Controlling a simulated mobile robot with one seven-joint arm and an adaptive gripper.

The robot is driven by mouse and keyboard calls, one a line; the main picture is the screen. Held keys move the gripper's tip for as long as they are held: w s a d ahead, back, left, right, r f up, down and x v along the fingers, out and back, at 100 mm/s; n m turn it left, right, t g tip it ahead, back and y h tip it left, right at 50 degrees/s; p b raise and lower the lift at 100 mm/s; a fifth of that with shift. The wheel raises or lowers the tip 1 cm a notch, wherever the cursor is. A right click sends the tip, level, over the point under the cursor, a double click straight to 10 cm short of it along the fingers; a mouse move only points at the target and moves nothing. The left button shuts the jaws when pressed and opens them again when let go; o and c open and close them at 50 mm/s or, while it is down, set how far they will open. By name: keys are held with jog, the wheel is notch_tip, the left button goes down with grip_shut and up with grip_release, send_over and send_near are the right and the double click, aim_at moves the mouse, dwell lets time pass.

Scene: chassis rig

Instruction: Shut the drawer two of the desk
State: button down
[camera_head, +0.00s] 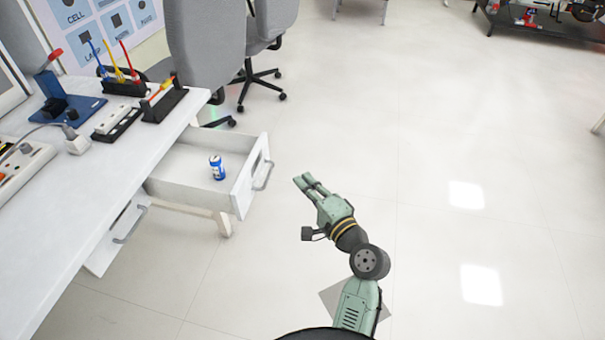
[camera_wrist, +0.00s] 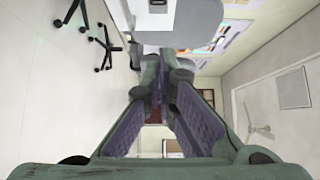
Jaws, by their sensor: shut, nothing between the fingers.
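The desk (camera_head: 60,210) runs along the left of the head view. An upper drawer (camera_head: 190,163) is pulled out from it, with a grey handle (camera_head: 263,175) on its white front. A blue can (camera_head: 217,167) stands inside this drawer. A second drawer front (camera_head: 117,238) with a handle sits lower and nearer, mostly hidden under the desktop. I see no number on either drawer. My gripper (camera_head: 305,183) is shut and empty, to the right of the open drawer's front and apart from it. In the wrist view, my fingers (camera_wrist: 157,75) meet near the centre.
Grey office chairs (camera_head: 205,45) stand beyond the desk. Tools in a holder (camera_head: 125,85), a blue device (camera_head: 70,107) and a power strip (camera_head: 20,165) lie on the desktop. The floor (camera_head: 430,130) to the right is clear. A dark low table (camera_head: 550,22) stands at the far right.

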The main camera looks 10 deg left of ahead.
aim_at(263, 148)
jog(key=shift+w+a+p, duration=0.55)
jog(key=shift+w+a, duration=0.5)
jog(key=shift+a, duration=0.6)
jog(key=shift+w+a+p, duration=0.6)
jog(key=shift+w+a, duration=0.4)
jog(key=shift+a, duration=0.6)
jog(key=shift+w+a+p, duration=0.55)
jog(key=shift+w+a, duration=0.5)
jog(key=shift+a, duration=0.6)
